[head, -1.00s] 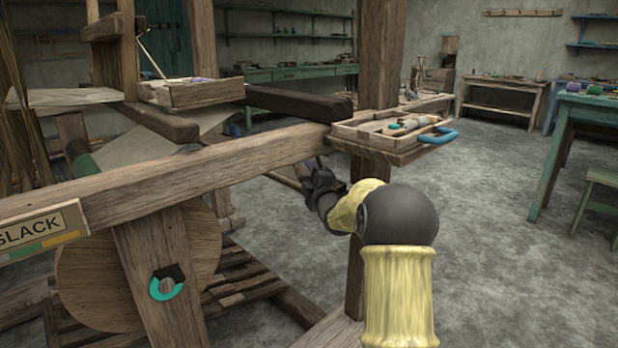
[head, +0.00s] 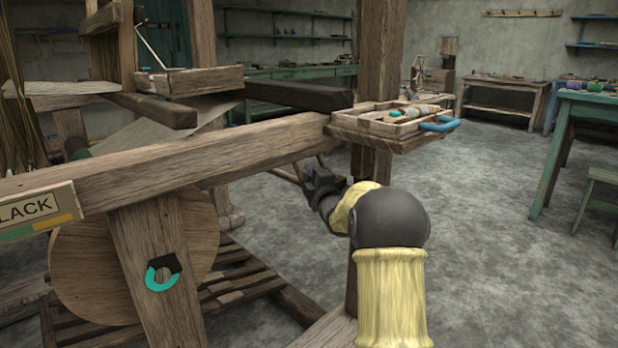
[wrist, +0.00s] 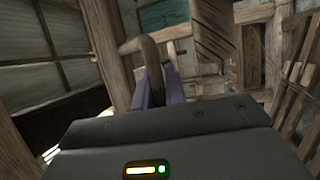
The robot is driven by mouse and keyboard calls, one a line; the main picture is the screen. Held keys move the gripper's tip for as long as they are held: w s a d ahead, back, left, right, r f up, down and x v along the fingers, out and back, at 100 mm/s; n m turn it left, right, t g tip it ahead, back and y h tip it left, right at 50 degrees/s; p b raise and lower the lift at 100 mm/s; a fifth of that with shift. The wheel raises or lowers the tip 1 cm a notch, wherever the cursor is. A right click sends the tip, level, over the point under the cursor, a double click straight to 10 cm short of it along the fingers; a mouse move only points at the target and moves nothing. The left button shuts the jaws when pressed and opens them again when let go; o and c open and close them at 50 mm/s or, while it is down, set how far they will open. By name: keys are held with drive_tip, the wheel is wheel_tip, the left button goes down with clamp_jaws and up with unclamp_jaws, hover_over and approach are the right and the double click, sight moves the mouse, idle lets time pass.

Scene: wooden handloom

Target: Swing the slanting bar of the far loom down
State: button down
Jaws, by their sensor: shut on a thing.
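The near loom's long beam (head: 170,160) crosses the head view, with a sign (head: 38,208) whose visible letters read "LACK". My gripper (head: 318,178) is beyond and below this beam, beside the post, small and dark. A thin slanting wooden bar (head: 290,174) shows just left of it, partly hidden by the beam. In the wrist view, my gripper (wrist: 162,88) has its two purplish fingers shut on a brown, rounded wooden bar (wrist: 150,58). The bar's lower part is hidden between the fingers and behind the dark gripper body.
The upright post (head: 377,60) and a wooden tray with a blue handle (head: 440,125) stand close above my arm. A round wooden disc (head: 90,275) and slatted frame (head: 240,290) lie lower left. Open floor (head: 490,240) is at right, before a green table (head: 570,105).

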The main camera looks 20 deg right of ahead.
drive_tip(key=shift+d+f+n+b, duration=0.15)
drive_tip(key=shift+f+n+b, duration=0.2)
drive_tip(key=shift+f, duration=0.15)
drive_tip(key=c, duration=1.5)
unclamp_jaws()
drive_tip(key=shift+f, duration=0.1)
drive_tip(key=shift+o, duration=0.2)
